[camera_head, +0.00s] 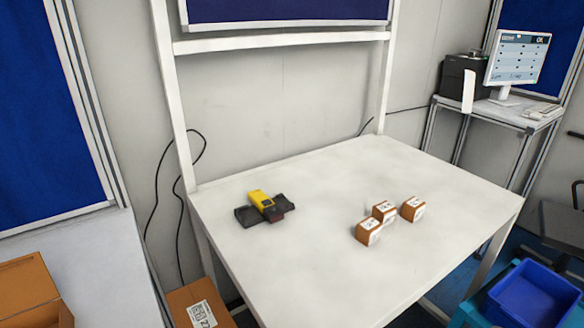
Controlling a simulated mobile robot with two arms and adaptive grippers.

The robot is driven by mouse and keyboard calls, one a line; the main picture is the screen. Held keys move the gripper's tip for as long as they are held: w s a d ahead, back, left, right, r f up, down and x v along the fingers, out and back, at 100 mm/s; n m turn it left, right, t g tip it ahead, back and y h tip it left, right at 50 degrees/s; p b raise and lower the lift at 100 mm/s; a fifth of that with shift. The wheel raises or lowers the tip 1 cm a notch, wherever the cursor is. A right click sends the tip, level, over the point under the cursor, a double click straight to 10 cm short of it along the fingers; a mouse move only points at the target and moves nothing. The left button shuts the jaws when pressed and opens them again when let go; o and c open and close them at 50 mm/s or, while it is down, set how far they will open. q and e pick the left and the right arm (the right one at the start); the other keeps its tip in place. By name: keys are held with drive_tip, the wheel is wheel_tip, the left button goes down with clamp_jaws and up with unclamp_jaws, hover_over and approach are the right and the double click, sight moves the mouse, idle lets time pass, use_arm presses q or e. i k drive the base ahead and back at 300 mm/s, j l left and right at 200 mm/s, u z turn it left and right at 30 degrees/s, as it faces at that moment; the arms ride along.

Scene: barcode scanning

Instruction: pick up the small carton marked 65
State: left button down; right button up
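Three small brown cartons with white labels stand close together on the right half of the white table (300,275). One is the front-left carton (368,233), one is the middle carton (384,211), and one is the right carton (413,209). The front-left and middle cartons are very close; I cannot tell if they touch. The label print is too small to read, so I cannot tell which carton is marked 65. Neither of my grippers is in view.
A yellow and black scanner (262,200) lies on a dark object at the table's left. A monitor (516,58) stands on a side stand. A blue bin (533,295) and an open cardboard box (30,290) are low at the sides. The table's front is clear.

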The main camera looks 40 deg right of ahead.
sight(384, 213)
drive_tip(key=z, duration=1.8)
